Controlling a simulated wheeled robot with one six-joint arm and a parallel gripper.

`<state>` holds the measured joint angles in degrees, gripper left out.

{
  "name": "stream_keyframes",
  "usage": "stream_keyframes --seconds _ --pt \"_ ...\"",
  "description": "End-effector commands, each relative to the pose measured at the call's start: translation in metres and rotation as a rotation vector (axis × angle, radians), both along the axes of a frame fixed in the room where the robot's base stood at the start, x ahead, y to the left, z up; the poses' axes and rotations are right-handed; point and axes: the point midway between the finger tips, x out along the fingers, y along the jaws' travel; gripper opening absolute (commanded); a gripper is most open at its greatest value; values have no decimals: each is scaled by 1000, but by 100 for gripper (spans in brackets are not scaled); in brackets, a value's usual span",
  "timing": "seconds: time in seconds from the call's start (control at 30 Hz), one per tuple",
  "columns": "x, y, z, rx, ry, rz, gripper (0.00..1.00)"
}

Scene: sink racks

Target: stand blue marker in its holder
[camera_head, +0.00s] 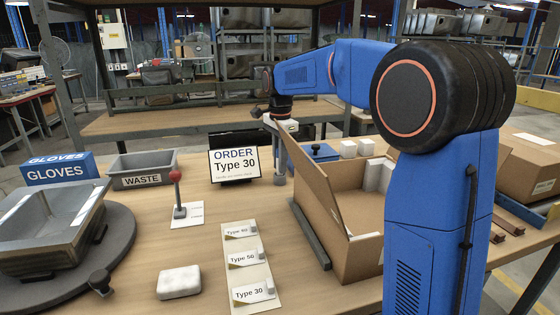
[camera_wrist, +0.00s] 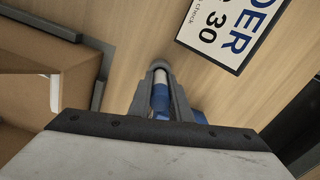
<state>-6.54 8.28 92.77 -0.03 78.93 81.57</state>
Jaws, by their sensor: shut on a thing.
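The blue marker (camera_wrist: 160,97) shows in the wrist view as a blue and white cylinder between the fingers of my gripper (camera_wrist: 160,72). My gripper is shut on it. In the head view my gripper (camera_head: 281,178) points down at the right of the order sign, low over the table, and the marker cannot be made out there. A small blue block with a dark knob (camera_head: 321,153) stands just right of the gripper. I cannot tell whether it is the holder. Whether the marker's end touches anything is hidden.
The order sign (camera_head: 235,164) stands close left of the gripper. An open cardboard box (camera_head: 342,205) is at the right. A red-knobbed lever (camera_head: 176,178), a grey waste bin (camera_head: 143,172) and a label strip (camera_head: 249,268) lie left and in front. The table between sign and strip is clear.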

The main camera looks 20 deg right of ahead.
Motion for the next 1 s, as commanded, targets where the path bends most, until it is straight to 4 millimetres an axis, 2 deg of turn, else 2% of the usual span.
stream_keyframes --seconds 0.27,0.3,0.37,0.77,1.0 --pt "0 0 -6 0 1 0 0" --pt "0 0 -5 0 0 0 27" --pt "0 0 -5 0 0 0 39" --pt "0 0 1 0 -1 0 39" --pt "1 0 38 1 -3 0 39"
